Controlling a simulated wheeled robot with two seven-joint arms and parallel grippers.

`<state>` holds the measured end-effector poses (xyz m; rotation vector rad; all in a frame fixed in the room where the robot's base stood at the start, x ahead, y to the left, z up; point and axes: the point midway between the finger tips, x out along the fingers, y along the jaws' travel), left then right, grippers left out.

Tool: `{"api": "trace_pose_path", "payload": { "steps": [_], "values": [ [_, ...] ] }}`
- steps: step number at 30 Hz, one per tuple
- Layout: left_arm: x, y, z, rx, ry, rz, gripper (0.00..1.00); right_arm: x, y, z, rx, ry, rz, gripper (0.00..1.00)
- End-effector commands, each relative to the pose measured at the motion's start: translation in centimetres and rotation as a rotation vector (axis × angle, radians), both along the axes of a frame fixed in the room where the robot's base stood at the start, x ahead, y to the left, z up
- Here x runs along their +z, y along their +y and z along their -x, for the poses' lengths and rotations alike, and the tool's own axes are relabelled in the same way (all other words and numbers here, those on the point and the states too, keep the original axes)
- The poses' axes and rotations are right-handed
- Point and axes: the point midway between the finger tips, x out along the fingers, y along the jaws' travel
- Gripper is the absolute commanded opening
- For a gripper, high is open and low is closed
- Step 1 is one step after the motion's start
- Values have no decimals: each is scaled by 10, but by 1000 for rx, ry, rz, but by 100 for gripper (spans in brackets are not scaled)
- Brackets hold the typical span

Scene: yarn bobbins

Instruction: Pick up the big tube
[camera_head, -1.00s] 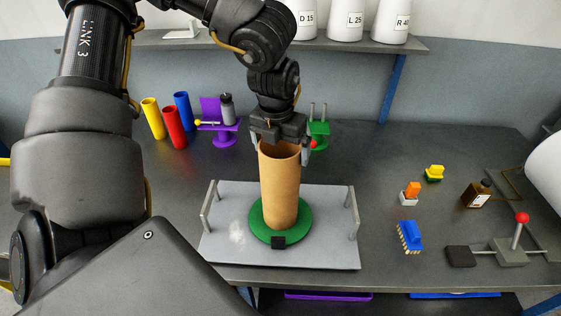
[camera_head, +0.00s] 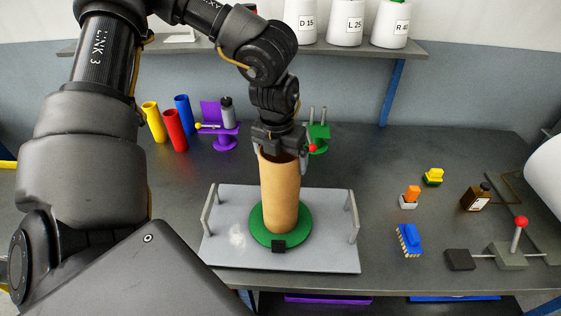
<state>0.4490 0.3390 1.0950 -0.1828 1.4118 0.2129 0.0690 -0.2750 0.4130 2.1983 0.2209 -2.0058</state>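The big tube (camera_head: 280,196) is a tall tan cylinder standing upright on a round green disc (camera_head: 258,227). The disc lies on a grey tray (camera_head: 220,252) with a metal handle at each side. My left gripper (camera_head: 280,156) points down over the tube's top and hides part of its rim. Its fingers are spread about as wide as the tube, one at each side of the rim. I cannot tell whether they touch it. My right gripper is not in view.
Yellow, red (camera_head: 175,130) and blue tubes stand back left beside a purple stand (camera_head: 222,138). A green stand (camera_head: 319,138) is behind the big tube. A blue brush (camera_head: 409,240), a brown bottle (camera_head: 475,196) and a red-knobbed lever (camera_head: 519,234) lie right. White bobbins are on the shelf.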

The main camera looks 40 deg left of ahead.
Motion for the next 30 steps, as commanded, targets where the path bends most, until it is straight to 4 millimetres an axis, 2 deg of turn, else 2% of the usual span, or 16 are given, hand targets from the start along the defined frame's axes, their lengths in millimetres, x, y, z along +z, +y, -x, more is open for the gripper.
{"api": "trace_pose_path", "payload": {
  "steps": [8, 11, 26, 30],
  "values": [
    [12, 0, -1, 0, -4, -1, 53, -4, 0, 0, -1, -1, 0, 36],
    [25, 0, -1, 0, -5, 0, 53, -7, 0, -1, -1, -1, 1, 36],
    [120, 0, -1, 1, -5, -1, 53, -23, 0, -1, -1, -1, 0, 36],
    [118, 21, 16, 2, -4, 3, 53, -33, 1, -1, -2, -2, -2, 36]
  ]
}}
